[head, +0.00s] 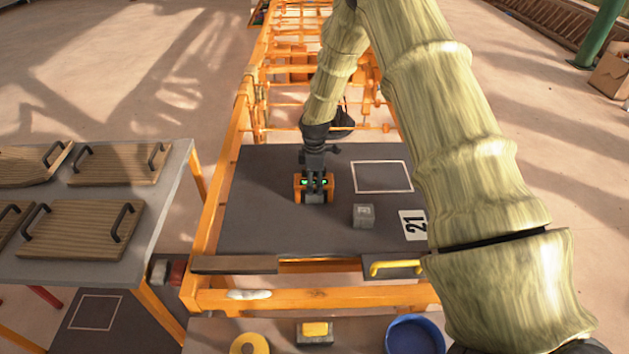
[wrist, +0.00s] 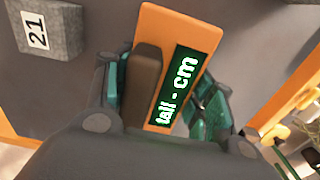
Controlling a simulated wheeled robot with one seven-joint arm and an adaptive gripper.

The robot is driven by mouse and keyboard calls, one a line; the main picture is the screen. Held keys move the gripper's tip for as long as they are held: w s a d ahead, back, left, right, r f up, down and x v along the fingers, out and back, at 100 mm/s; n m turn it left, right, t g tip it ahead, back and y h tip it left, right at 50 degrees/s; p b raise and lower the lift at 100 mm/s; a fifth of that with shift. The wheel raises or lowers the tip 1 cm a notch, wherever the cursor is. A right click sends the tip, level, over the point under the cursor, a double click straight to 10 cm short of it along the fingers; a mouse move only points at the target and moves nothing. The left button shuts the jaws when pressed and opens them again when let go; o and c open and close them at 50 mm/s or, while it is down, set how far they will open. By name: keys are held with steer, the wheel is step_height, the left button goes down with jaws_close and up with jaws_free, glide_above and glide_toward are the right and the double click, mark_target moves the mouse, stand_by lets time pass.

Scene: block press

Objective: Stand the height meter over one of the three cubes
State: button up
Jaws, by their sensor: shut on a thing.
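The wrist view shows a grey cube (wrist: 55,38) marked 21. I cannot make out two other cubes.
A white outlined square (head: 382,177) lies empty behind the cube. A side table (head: 150,225) with handled boards stands left. Below the front are a yellow ring (head: 249,344), a yellow-topped block (head: 314,333) and a blue bowl (head: 414,336).

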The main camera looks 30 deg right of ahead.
mark_target(315, 179)
stand_by(0.3)
steer(key=o, duration=1.3)
steer(key=shift+f, duration=0.1)
step_height(315, 179, up, 12)
steer(key=shift+r+b, duration=0.15)
steer(key=shift+b, duration=0.95)
